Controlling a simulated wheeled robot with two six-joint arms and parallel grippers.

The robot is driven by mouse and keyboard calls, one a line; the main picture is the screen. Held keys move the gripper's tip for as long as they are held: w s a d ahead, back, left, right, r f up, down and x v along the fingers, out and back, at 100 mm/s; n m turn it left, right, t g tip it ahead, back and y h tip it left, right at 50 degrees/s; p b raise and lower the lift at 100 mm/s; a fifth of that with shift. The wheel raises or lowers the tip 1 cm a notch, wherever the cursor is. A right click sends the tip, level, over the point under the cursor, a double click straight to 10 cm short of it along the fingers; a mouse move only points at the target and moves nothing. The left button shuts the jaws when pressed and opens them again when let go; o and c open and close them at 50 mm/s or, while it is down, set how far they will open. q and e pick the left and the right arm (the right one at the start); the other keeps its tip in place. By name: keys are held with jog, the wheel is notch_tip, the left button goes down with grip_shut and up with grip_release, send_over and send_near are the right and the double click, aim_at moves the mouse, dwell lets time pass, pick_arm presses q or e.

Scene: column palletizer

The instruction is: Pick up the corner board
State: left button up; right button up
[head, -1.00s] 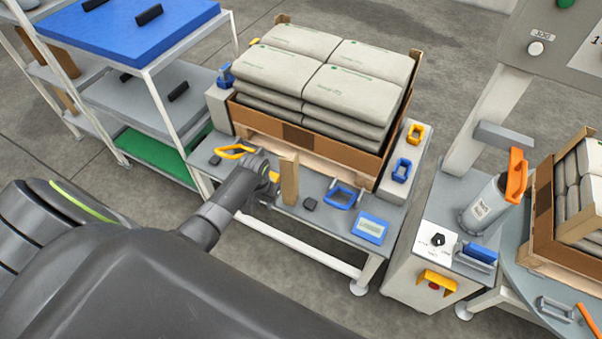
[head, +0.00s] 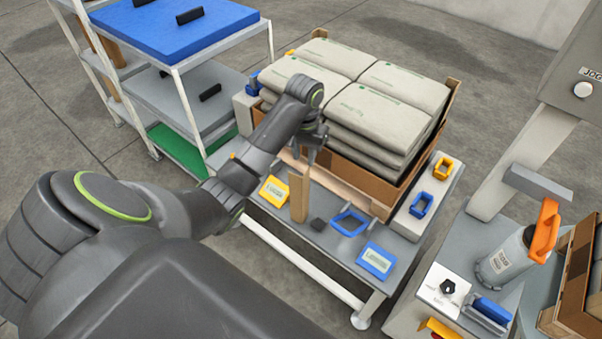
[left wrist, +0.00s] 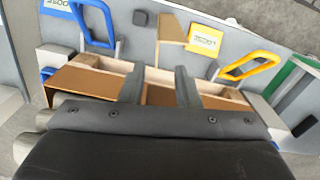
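The corner board (head: 299,196) is a tan upright piece standing on the front ledge of the bench, between a yellow display and a small dark block. In the left wrist view the corner board (left wrist: 173,29) shows at top centre, beyond my fingertips. My left gripper (head: 304,153) hangs above and just behind the board in the head view, in front of the stacked sacks. In the left wrist view the two fingers of my left gripper (left wrist: 159,85) are spread with nothing between them, apart from the board. My right gripper is in neither view.
A brown carton tray (head: 355,170) of stacked sacks (head: 385,105) stands close behind the board. A blue handle (head: 349,222), a yellow display (head: 274,191) and a blue display (head: 377,260) sit along the ledge. A shelf rack (head: 190,75) stands at left.

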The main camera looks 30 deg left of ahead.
aim_at(298, 186)
pick_arm(q)
notch_tip(298, 186, down, 13)
jog(key=b, duration=0.2)
jog(key=shift+w+d, duration=0.15)
jog(key=shift+w, duration=0.15)
grip_shut()
